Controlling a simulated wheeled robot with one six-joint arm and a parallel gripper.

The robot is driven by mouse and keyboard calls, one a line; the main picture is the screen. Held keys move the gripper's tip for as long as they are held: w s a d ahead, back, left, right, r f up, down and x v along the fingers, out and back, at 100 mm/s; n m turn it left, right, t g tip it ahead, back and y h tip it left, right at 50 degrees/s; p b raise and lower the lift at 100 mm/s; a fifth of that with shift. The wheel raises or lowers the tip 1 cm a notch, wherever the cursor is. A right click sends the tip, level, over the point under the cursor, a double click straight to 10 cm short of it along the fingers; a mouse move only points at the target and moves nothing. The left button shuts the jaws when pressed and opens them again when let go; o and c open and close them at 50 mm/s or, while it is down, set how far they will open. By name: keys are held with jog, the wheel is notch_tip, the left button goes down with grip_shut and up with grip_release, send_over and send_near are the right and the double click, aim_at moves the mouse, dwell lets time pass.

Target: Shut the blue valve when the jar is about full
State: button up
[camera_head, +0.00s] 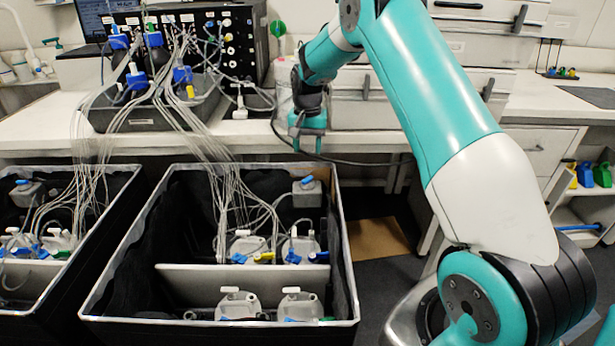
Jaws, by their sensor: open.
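My gripper (308,146) hangs with its fingers pointing down at the front edge of the white bench, right of the dark tray. It is open, and I see nothing between its fingers. Several blue valve-like fittings show: some on the bottles in the bench tray, such as a blue fitting (137,80), and some in the front bin, such as a blue fitting (292,257). I cannot tell which one is the task's blue valve. Several white capped jars stand in the bin, including one jar (239,304) at the front. Their fill levels cannot be seen. My gripper is apart from all of these.
Many thin grey tubes run from the black box (225,35) and dark tray (150,117) into the bins (345,240). A dark cable (345,161) loops below the bench edge behind my gripper. Drawers (370,100) stand behind my arm.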

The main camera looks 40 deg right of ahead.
aim_at(308, 179)
notch_tip(308, 179, down, 12)
jog(key=shift+r+p, duration=0.2)
jog(key=shift+p, duration=0.1)
